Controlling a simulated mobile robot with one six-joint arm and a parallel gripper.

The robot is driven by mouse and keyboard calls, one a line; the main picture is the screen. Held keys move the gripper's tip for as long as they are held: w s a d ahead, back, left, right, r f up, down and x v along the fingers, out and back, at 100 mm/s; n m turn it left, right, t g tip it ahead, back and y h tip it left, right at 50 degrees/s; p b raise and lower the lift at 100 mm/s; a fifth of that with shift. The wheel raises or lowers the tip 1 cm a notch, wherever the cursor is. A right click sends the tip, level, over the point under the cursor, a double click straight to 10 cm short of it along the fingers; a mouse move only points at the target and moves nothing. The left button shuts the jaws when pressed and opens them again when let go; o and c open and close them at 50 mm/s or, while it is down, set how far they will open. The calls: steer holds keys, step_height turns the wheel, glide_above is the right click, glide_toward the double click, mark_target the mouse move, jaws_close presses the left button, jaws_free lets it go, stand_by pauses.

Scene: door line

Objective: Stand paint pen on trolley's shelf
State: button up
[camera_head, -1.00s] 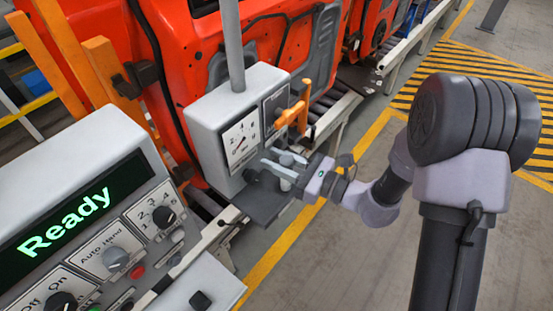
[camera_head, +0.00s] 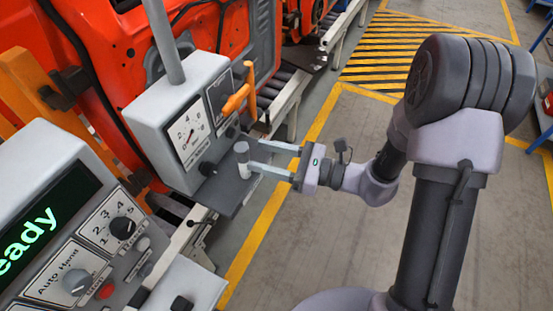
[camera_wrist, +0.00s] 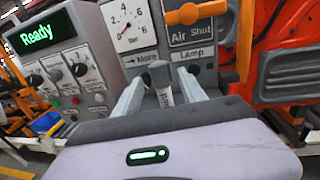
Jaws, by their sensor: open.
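The paint pen (camera_head: 244,168), a short pale cylinder with a dark grey cap, appears to stand upright on the dark grey ledge (camera_head: 222,192) under the gauge box. My gripper (camera_head: 249,156) is open, its two pale fingers reaching in from the right with their tips beside the pen. In the wrist view the pen (camera_wrist: 165,95) shows between the two fingers, with a gap on each side. I cannot clearly make out the trolley or its shelf. A blue-framed stand (camera_head: 545,125) with red items is cut off at the right edge; I cannot tell whether it is the trolley.
The gauge box (camera_head: 185,125) with its orange handle (camera_head: 240,94) rises just behind the pen. A control panel (camera_head: 80,240) reading "Ready" in the wrist view stands at lower left. Floor beyond the yellow line is open.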

steer(key=s+d+r+n+g+h, duration=0.2)
steer(key=s+n+g+h, duration=0.1)
steer(key=s+n, duration=0.3)
steer(key=s+d+r+n+g+h, duration=0.1)
steer(key=s+r+n+g+h, duration=0.2)
steer(key=s, duration=0.4)
steer(key=s+d+r+n+t+h, duration=0.1)
steer(key=d+r+n+t+h, duration=0.1)
steer(key=d+n+t+h, duration=0.3)
steer(key=s+d+r+n+t+h, duration=0.2)
steer(key=d+r+t+h, duration=0.15)
steer(key=d, duration=0.45)
step_height(320, 180, down, 25)
steer(key=g+b, duration=0.1)
steer(key=b, duration=2.3)
steer(key=shift+w+a+h, duration=0.2)
steer(key=shift+a+h, duration=0.1)
steer(key=shift+h, duration=0.15)
